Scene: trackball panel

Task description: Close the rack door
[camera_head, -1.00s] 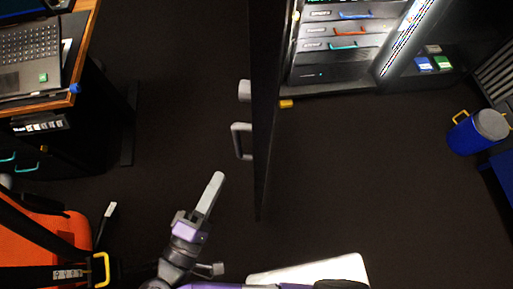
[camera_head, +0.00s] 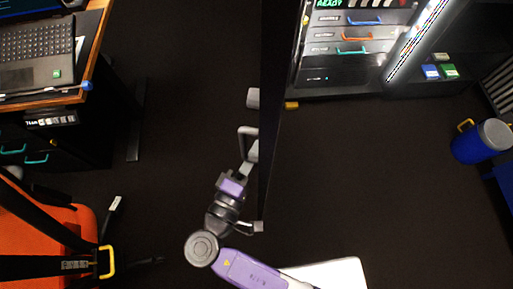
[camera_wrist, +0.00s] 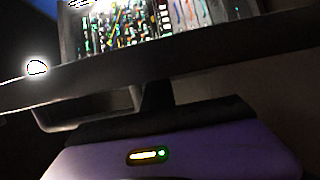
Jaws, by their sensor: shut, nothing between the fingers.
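The rack door (camera_head: 270,125) is a tall dark panel seen nearly edge-on in the head view. It stands open, swung out from the lit rack (camera_head: 345,75). A grey door handle (camera_head: 243,140) sticks out from its left face. My gripper (camera_head: 251,152) is shut and empty, with its fingers at or very close to the door's left face just below the handle. I cannot tell for certain whether they touch. In the wrist view the door edge (camera_wrist: 225,60) crosses above my purple gripper body, and the grey handle (camera_wrist: 85,113) shows at left.
A blue container (camera_head: 480,142) stands at the right. The dark floor (camera_head: 370,180) right of the door is clear.

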